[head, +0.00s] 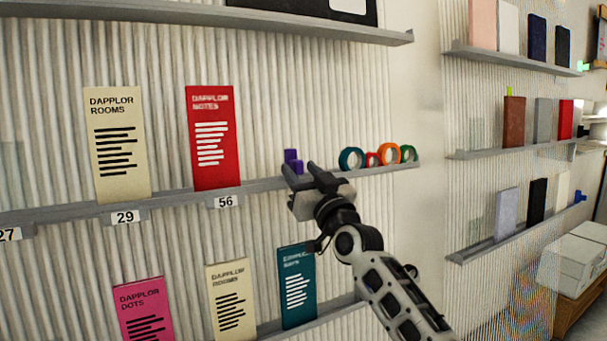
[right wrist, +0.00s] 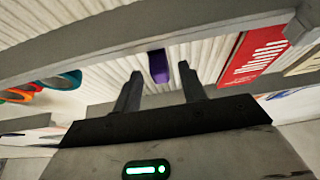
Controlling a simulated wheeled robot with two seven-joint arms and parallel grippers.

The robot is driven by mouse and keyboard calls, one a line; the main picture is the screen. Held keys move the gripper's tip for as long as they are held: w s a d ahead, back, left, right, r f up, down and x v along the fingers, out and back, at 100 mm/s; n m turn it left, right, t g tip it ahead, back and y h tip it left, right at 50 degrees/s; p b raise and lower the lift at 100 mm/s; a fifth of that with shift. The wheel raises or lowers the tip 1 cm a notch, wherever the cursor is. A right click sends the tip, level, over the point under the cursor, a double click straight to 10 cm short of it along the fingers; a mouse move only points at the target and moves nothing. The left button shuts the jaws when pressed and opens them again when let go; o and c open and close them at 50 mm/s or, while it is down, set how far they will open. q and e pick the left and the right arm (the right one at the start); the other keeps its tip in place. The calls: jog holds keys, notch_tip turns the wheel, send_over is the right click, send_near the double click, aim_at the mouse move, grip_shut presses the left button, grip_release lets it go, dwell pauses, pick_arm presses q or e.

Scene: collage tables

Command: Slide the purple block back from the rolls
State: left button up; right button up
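The purple block (head: 292,158) stands on the middle grey shelf, left of the rolls and right of the red booklet. It also shows in the right wrist view (right wrist: 159,66), between and just beyond my fingertips. My right gripper (head: 301,168) is open at the shelf's front edge, its two fingers apart and pointing at the block. I cannot tell whether a finger touches it. The rolls are a teal ring (head: 350,159), a small red ring (head: 372,160), an orange ring (head: 389,153) and a green ring (head: 408,153). My left gripper is not in view.
A red booklet (head: 212,138) and a cream booklet (head: 121,144) stand left on the same shelf (head: 262,184). A teal booklet (head: 297,286) stands on the shelf below, beside my forearm. Bare shelf lies between the block and the rolls.

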jog(key=b+v, duration=0.1)
jog(key=v, duration=1.5)
jog(key=shift+b, duration=0.4)
jog(key=shift+f, duration=0.1)
notch_tip(320, 180, down, 14)
jog(key=s+d+m+g+h, duration=0.2)
jog(key=s+h, duration=0.1)
jog(key=s+d+f+g+h, duration=0.2)
jog(key=s+d+f+g, duration=0.1)
jog(key=s+f, duration=0.9)
jog(key=s+d+f+m+g+h, duration=0.1)
jog(key=s+d+f+g+h, duration=0.2)
jog(key=s+f, duration=0.9)
notch_tip(320, 180, down, 4)
jog(key=shift+d+r+g, duration=0.2)
jog(key=shift+d+g, duration=0.3)
jog(key=shift+d, duration=0.1)
